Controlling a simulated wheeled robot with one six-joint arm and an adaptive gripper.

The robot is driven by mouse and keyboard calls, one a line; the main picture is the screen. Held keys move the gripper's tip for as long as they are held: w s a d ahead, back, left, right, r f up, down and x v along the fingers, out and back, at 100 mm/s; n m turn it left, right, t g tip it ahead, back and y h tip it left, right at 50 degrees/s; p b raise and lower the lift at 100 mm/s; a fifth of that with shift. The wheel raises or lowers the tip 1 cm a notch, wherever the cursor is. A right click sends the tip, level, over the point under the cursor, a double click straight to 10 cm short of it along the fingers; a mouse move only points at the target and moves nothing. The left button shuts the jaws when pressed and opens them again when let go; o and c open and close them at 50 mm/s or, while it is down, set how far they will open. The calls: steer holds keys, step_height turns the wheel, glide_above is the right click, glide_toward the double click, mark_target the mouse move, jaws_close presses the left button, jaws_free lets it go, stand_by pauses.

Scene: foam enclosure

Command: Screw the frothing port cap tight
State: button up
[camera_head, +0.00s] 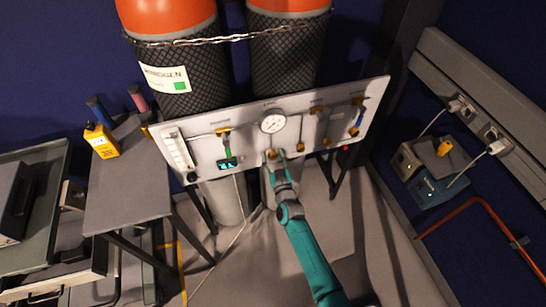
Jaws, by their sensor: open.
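A white-grey panel (375,92) stands in front of two gas cylinders and carries a gauge, pipes and brass fittings. My gripper (276,161) is open at the panel's lower edge, below the round gauge. A small brass cap (271,154) shows right at its fingertips; I cannot tell whether they touch it. Another brass cap (300,147) sits just to the right, and a third brass fitting (326,142) is further right. No label readable here says which one is the frothing port cap. The threads are too small to see.
Two netted cylinders (290,55) with orange tops stand behind the panel. A grey side table (130,185) with a yellow meter (101,140) is at left. Boxes with cables (437,180) are at right. A pale cable hangs below the panel. The floor at lower right looks clear.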

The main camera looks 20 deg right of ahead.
steer(key=shift+w, duration=0.2)
jaws_close()
stand_by(0.3)
steer(key=shift+m, duration=2.9)
